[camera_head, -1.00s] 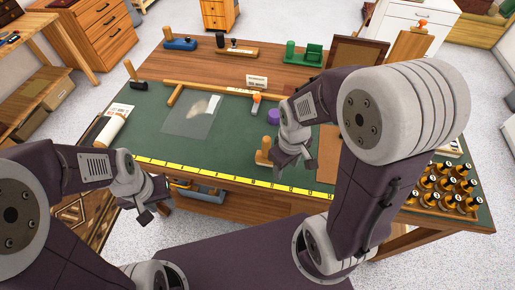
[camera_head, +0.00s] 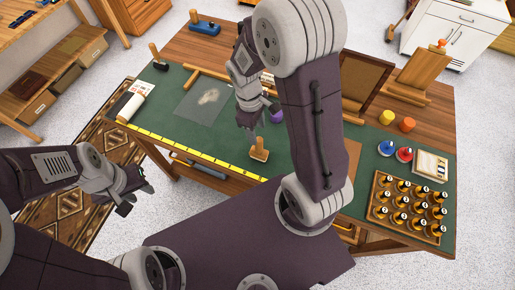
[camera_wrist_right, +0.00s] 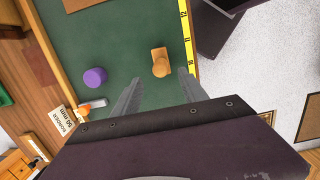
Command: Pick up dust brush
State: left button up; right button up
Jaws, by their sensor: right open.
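A small wooden piece (camera_head: 260,150) with a flat base and an upright handle stands on the green mat near its front yellow ruler. It looks like the dust brush, though its bristles cannot be made out. It also shows in the right wrist view (camera_wrist_right: 160,63), just beyond the fingertips. My right gripper (camera_head: 250,118) is above the mat, behind and left of this piece in the head view. In the wrist view its fingers (camera_wrist_right: 157,92) are apart with nothing between them. My left gripper (camera_head: 134,199) hangs in front of the table, fingers apart and empty.
A purple round item (camera_wrist_right: 95,77) and an orange-tipped item (camera_wrist_right: 92,104) lie near the wooden piece. A bottle tray (camera_head: 374,210) stands at the right. A clear sheet (camera_head: 190,105) lies at the left on the mat. A dark frame (camera_head: 366,75) stands behind.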

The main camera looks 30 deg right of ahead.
aim_at(260, 144)
jog(key=f, duration=0.3)
jog(key=shift+s+d+f, duration=0.2)
jog(key=shift+s+d, duration=0.05)
jog(key=shift+d, duration=0.1)
jog(key=f, duration=0.4)
jog(key=shift+s+f, duration=0.1)
jog(key=shift+s, duration=0.2)
jog(key=shift+f, duration=0.5)
grip_shut()
